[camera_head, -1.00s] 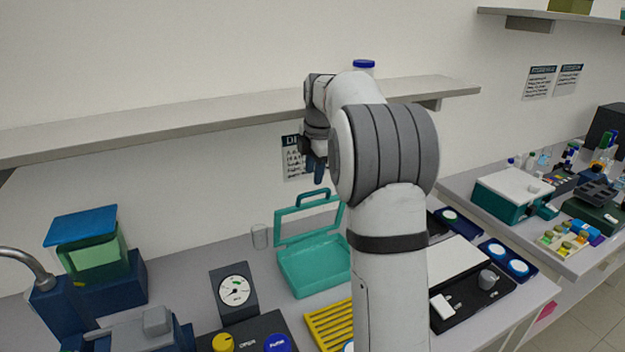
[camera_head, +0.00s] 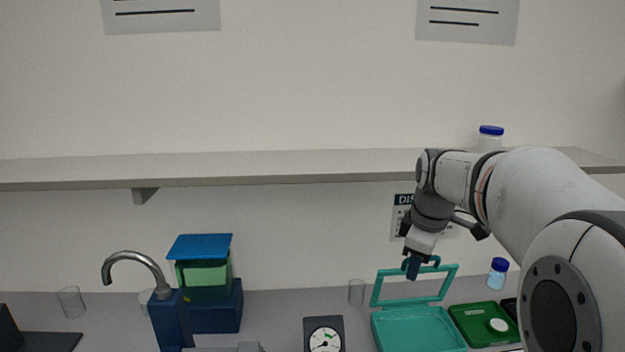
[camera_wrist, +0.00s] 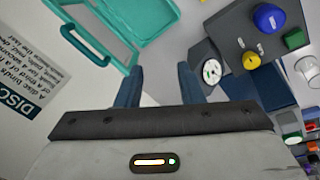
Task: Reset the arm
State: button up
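My arm reaches in from the right in the head view, in front of the wall shelf. My gripper (camera_head: 412,265) hangs from its end, pointing down over the open teal case (camera_head: 420,330). In the wrist view my gripper (camera_wrist: 159,85) shows its two blue fingers spread apart with nothing between them. The grey bench top lies below the fingers, clear of them. The teal case (camera_wrist: 150,20) also shows at the top of the wrist view.
A gauge (camera_head: 324,338), a clear beaker (camera_head: 356,292) and a green tray (camera_head: 482,325) stand near the case. A blue-capped bottle (camera_head: 498,273) is behind the tray. A tap (camera_head: 135,258) is at left. The shelf (camera_head: 300,167) runs behind my arm.

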jog(key=s+a+f+m, duration=0.2)
jog(key=s+m, duration=0.2)
jog(key=s, duration=0.3)
jog(key=s+a+f+m, duration=0.2)
jog(key=s+f+m, duration=0.1)
jog(key=s, duration=0.4)
jog(key=s+a+f+m, duration=0.2)
jog(key=s+f+m, duration=0.1)
jog(key=s, duration=0.4)
jog(key=shift+s+f+m+t+b, duration=0.3)
jog(key=shift+s+m+t, duration=0.1)
jog(key=shift+m, duration=0.4)
